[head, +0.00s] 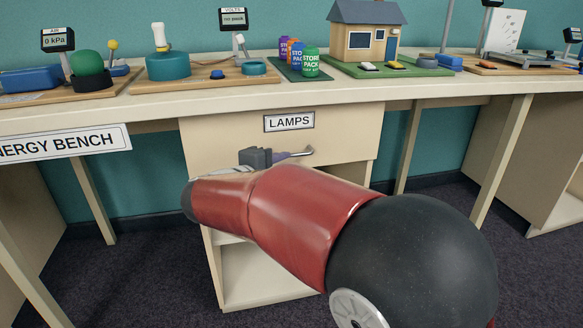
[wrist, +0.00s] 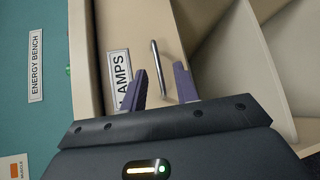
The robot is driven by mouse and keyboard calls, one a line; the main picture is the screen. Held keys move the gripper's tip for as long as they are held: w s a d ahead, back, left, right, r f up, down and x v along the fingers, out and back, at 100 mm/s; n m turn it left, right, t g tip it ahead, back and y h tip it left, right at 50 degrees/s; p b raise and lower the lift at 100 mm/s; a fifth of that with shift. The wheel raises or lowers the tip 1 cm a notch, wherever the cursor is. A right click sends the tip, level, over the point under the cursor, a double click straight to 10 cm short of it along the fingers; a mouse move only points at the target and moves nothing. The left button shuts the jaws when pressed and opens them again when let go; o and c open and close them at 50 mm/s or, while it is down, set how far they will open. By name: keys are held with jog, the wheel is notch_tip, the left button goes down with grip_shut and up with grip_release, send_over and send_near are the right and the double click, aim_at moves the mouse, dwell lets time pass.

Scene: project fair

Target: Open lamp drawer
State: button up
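The lamp drawer (head: 222,141) is a cream front under the bench top with a LAMPS label (head: 289,122); it looks shut. Its metal bar handle (head: 307,151) is partly hidden behind my gripper (head: 282,156) in the head view. In the wrist view, the drawer front (wrist: 133,25) and label (wrist: 119,78) appear turned sideways. My gripper (wrist: 162,72) is open, with one purple finger on each side of the handle (wrist: 156,60). The fingers look apart from the bar; whether either touches it I cannot tell.
Below the drawer is an open shelf space (head: 262,275). Bench legs (head: 92,199) stand to the left and right. An ENERGY BENCH sign (head: 64,145) hangs at left.

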aim_at(313, 135)
jog(key=shift+t, duration=0.4)
jog(key=x, duration=0.2)
jog(key=a+x, duration=0.1)
jog(key=x, duration=0.4)
jog(key=shift+w+a+f, duration=0.1)
jog(key=shift+w, duration=0.6)
grip_shut()
